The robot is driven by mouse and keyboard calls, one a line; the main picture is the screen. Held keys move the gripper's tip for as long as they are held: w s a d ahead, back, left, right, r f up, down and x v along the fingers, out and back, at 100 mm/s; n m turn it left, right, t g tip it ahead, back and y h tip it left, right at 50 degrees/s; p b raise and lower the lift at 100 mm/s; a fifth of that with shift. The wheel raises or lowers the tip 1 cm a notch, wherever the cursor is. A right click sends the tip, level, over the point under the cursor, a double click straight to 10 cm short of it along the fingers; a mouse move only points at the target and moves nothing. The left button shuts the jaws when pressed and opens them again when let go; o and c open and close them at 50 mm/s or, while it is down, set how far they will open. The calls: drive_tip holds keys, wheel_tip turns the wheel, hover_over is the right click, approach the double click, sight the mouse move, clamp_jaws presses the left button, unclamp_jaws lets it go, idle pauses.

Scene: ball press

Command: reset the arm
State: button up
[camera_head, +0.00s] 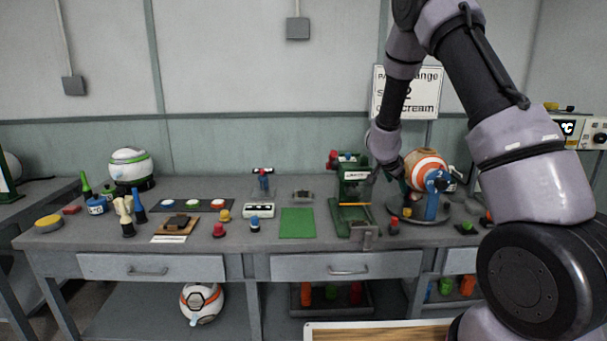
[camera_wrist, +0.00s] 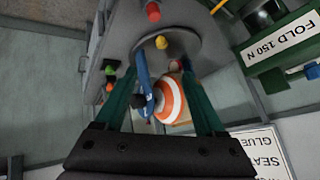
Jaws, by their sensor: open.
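My gripper (camera_wrist: 158,70) is open, its two green fingers spread apart in the wrist view. In the head view my arm reaches down from the upper right, and its end hangs above the bench between the green press and the ball; the fingers are hard to make out there. The orange-and-white striped ball (camera_head: 426,164) sits by a blue stand (camera_head: 432,206) on a round grey plate (camera_head: 404,215). In the wrist view the ball (camera_wrist: 172,100) shows between the fingers, apparently beyond them and not gripped. The green press (camera_head: 353,190) stands left of my gripper.
The grey bench (camera_head: 190,247) carries several small items, including a green mat (camera_head: 297,223), a dark strip with coloured buttons (camera_head: 193,205) and a white-green round device (camera_head: 130,165). A labelled green machine (camera_wrist: 285,45) is close in the wrist view. A sign (camera_head: 388,100) hangs behind my arm.

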drive_tip(key=s+a+r+n+t+y, duration=0.1)
drive_tip(key=a+r+y, duration=0.15)
drive_tip(key=r, duration=0.55)
drive_tip(key=s+a+r+n+t+y, duration=0.1)
drive_tip(key=s+a+r+t+y, duration=0.15)
drive_tip(key=r, duration=0.55)
drive_tip(key=s+a+r+n+y, duration=0.3)
drive_tip(key=s+r, duration=0.5)
drive_tip(key=r, duration=0.2)
drive_tip(key=s+r+n+g, duration=0.1)
drive_tip(key=s, duration=1.2)
drive_tip(key=s+d+r+n+g, duration=0.1)
drive_tip(key=s+r+n, duration=0.1)
drive_tip(key=s, duration=1.1)
drive_tip(key=shift+s+d+g+h, duration=0.25)
drive_tip(key=shift+d+g+h, duration=0.05)
drive_tip(key=shift+g+h, duration=0.1)
